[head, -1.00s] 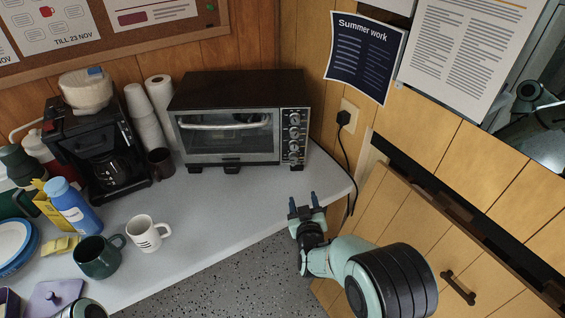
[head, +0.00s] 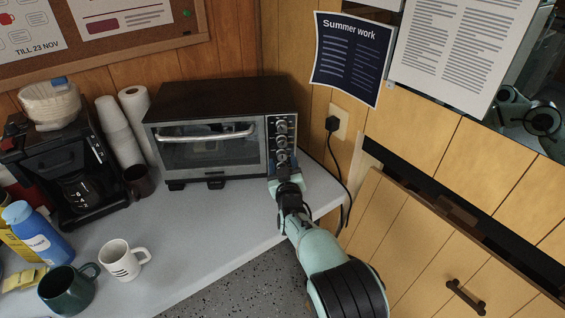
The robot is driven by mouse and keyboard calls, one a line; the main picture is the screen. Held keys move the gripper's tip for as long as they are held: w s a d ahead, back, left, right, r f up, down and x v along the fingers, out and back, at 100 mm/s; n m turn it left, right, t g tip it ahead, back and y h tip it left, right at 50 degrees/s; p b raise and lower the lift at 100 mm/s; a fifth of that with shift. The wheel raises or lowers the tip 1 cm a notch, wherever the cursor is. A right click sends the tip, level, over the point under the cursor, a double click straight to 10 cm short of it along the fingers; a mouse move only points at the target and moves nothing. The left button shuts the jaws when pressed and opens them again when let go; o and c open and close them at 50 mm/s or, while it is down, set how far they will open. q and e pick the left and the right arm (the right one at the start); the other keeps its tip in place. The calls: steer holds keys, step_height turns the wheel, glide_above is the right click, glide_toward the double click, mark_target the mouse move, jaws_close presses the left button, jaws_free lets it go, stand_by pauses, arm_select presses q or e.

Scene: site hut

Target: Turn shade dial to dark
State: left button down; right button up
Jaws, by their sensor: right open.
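The toaster oven (head: 212,148) stands on the counter with its glass door shut. Its control panel (head: 291,128) on the right side carries a column of several round dials (head: 281,141). Which one is the shade dial, and where it points, is too small to tell. My right gripper (head: 284,163) is open at the lower part of the panel, with its fingers in front of the lowest dials and partly hiding them. I cannot tell whether it touches a dial. My left gripper is not in view.
The counter (head: 200,222) is clear in front of the oven. A white mug (head: 119,262), a green mug (head: 66,290), a blue bottle (head: 38,232) and a coffee maker (head: 72,172) stand at left. A plug and cord (head: 333,124) hang on the wall right of the oven.

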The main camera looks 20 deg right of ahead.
steer(key=shift+w+d, duration=0.1)
steer(key=shift+w, duration=0.65)
jaws_close()
